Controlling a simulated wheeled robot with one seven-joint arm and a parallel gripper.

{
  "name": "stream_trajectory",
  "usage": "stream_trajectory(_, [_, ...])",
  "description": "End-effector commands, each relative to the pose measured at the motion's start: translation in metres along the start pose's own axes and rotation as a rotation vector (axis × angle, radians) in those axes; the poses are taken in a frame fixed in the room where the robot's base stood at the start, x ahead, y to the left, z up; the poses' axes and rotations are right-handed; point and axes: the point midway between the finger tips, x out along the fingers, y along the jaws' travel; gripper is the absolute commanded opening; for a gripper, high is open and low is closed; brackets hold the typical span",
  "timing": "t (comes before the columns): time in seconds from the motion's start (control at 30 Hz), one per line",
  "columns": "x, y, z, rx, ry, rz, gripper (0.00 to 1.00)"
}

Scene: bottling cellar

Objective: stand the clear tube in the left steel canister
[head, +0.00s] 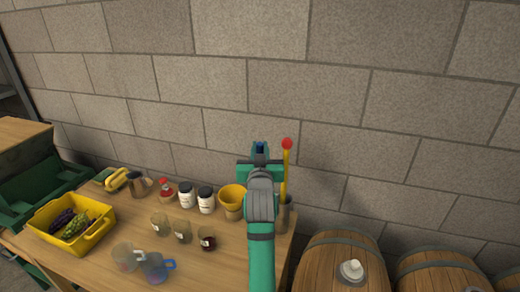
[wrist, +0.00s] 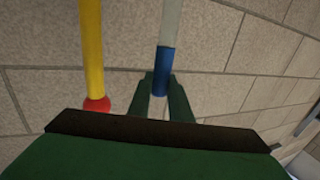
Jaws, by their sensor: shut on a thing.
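My gripper (head: 259,152) is raised above the back right of the table. In the wrist view it is shut on the blue end of the clear tube (wrist: 170,25), between two green fingers (wrist: 160,88). In the head view only a bit of blue shows between the fingers; my arm hides the rest of the tube. A steel canister (head: 285,217) stands at the table's right edge, partly behind my arm. A yellow rod with a red ball (head: 285,175) stands in it, beside the tube in the wrist view (wrist: 92,50). Any second canister behind my arm is hidden.
A yellow-orange pot (head: 232,197) and white jars (head: 206,200) stand left of my arm. The block wall is close behind; barrels (head: 338,262) stand right.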

Motion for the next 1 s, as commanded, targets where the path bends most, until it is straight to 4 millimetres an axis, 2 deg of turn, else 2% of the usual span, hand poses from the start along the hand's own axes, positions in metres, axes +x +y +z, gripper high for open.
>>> stream_trajectory(0.37, [0.000,0.000,0.004,0.000,0.001,0.000,0.00])
stream_trajectory(0.4, [0.000,0.000,0.004,0.000,0.001,0.000,0.25])
stream_trajectory(0.47, [0.000,0.000,0.004,0.000,0.001,0.000,0.37])
stream_trajectory(0.83, [0.000,0.000,-0.001,0.000,0.003,0.000,0.37])
stream_trajectory(1.0, [-0.023,0.000,0.000,0.000,0.003,0.000,0.37])
